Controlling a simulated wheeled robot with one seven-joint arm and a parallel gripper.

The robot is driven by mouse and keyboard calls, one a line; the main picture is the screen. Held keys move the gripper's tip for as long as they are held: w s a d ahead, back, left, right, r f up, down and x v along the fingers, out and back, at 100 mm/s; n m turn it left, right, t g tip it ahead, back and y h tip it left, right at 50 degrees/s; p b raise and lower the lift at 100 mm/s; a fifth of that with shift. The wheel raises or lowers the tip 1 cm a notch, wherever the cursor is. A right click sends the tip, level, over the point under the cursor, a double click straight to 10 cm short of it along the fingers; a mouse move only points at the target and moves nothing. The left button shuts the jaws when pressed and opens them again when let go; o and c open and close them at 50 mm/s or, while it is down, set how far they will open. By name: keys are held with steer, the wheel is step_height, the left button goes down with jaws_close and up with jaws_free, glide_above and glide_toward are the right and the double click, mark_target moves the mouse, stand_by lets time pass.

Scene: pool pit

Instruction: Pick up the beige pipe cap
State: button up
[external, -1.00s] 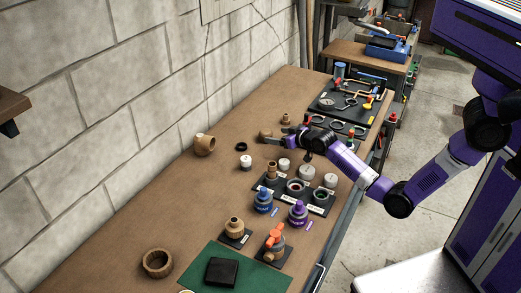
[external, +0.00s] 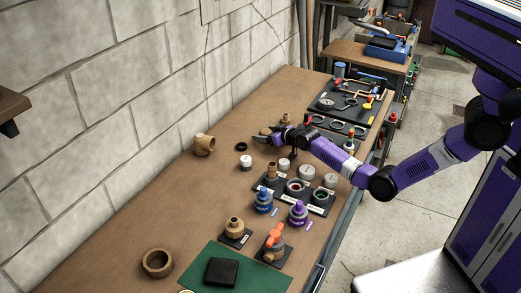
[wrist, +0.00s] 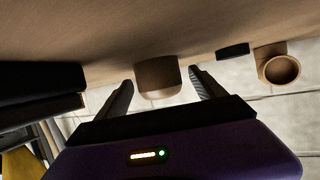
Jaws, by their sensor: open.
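The beige pipe cap (wrist: 158,79) rests on the brown workbench and shows between my two fingers in the wrist view. In the external view the cap (external: 265,131) is small and partly hidden by my gripper (external: 266,135), which is low over the bench at its fingertips. My gripper (wrist: 162,86) is open, with one finger to each side of the cap and visible gaps between. I cannot tell how far the cap reaches in between the fingers.
A black ring (external: 241,146) and a beige elbow fitting (external: 204,145) lie nearer the wall. A small brown fitting (external: 286,119) stands behind my gripper. White caps (external: 307,171) and a black fitting tray (external: 318,205) stand nearer the camera. The block wall (external: 130,90) borders the bench.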

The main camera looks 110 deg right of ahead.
steer(key=c, duration=1.4)
steer(key=shift+r, duration=0.1)
steer(key=shift+c, duration=0.2)
